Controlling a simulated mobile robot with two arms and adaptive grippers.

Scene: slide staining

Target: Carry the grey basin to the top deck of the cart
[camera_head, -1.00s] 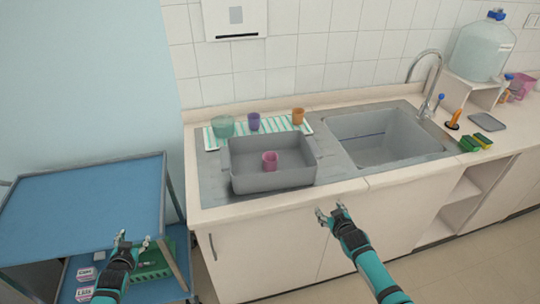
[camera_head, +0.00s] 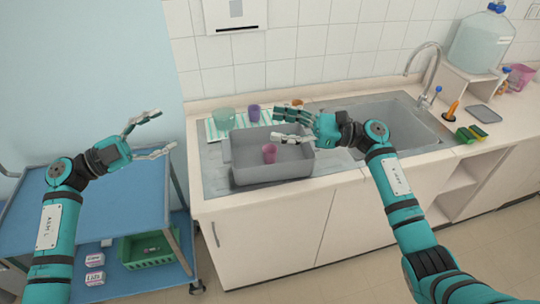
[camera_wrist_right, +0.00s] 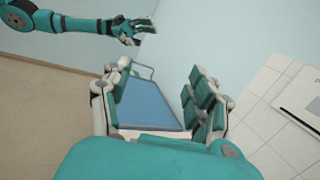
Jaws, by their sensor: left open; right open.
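The grey basin (camera_head: 250,172) sits on the drainboard left of the sink in the head view, with a pink cup (camera_head: 269,153) inside it. My right gripper (camera_head: 283,125) is open and empty over the basin's back right part and hides some of its rim. My left gripper (camera_head: 158,136) is open and empty, left of the basin and in front of the blue wall, above the cart. The cart's blue top deck (camera_head: 100,205) is bare where it shows; my left arm covers part of it. The right wrist view shows the open right fingers (camera_wrist_right: 160,100) and the blue deck (camera_wrist_right: 150,103) between them.
A striped mat (camera_head: 212,131) behind the basin holds a green bowl (camera_head: 224,117), a purple cup (camera_head: 254,112) and an orange cup (camera_head: 297,104). The sink (camera_head: 385,130) and tap (camera_head: 432,65) are to the right. The cart's lower shelf holds a green crate (camera_head: 150,250) and small boxes (camera_head: 95,268).

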